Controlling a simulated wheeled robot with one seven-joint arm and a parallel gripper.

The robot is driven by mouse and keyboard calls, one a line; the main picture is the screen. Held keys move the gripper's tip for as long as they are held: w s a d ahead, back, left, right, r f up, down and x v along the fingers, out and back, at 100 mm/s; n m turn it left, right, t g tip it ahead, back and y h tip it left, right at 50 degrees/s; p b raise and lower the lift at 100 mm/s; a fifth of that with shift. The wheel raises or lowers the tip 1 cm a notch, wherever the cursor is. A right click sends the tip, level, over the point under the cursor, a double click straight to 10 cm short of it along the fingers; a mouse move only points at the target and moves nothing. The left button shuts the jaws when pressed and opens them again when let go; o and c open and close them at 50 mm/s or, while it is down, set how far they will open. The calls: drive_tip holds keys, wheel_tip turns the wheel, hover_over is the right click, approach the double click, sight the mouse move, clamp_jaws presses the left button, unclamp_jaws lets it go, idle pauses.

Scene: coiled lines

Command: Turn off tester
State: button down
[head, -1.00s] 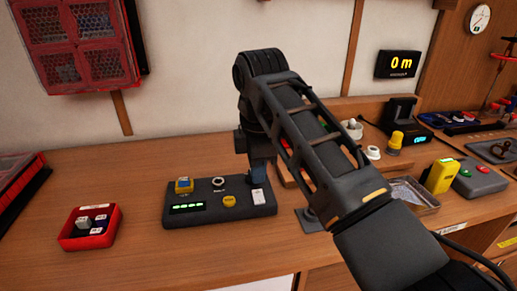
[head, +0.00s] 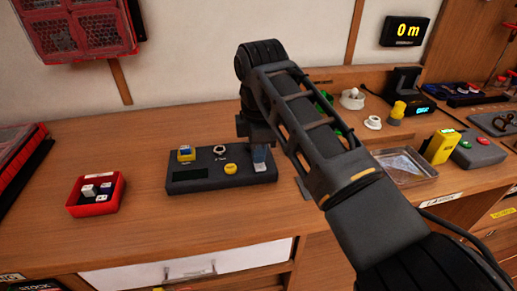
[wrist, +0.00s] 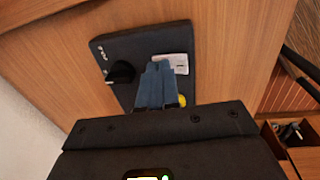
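The tester (head: 200,180) is a dark grey box on the bench, with a dark display (head: 187,174), a yellow button (head: 231,169), a round knob (head: 220,150) and a blue-and-yellow part at its back left. A white switch plate (head: 262,168) sits at its right end. The plate (wrist: 182,63) and the black knob (wrist: 122,72) also show in the wrist view. My gripper (head: 259,157) points down at the plate, its blue-grey fingers (wrist: 157,68) together with nothing visible between them. The fingers cover part of the plate; I cannot tell whether they touch it.
A red tray (head: 95,193) with small blocks stands left of the tester. A metal tray (head: 405,168), a yellow device (head: 441,146) and a grey box with red and green buttons (head: 478,150) stand to the right. The bench front is clear.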

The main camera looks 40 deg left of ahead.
sight(260, 167)
drive_tip(key=shift+s+d+f+p, duration=0.25)
drive_tip(key=shift+p, duration=0.2)
drive_tip(key=shift+s+d+p, duration=0.4)
drive_tip(key=shift+s+p, duration=0.05)
drive_tip(key=shift+p, duration=0.25)
wheel_tip(260, 167, up, 5)
drive_tip(key=p, duration=0.4)
drive_tip(key=shift+d+r, duration=0.1)
drive_tip(key=shift+d, duration=0.05)
wheel_tip(260, 167, up, 9)
drive_tip(key=b, duration=0.1)
drive_tip(key=shift+s+d+b, duration=0.3)
drive_tip(key=shift+s+d, duration=0.1)
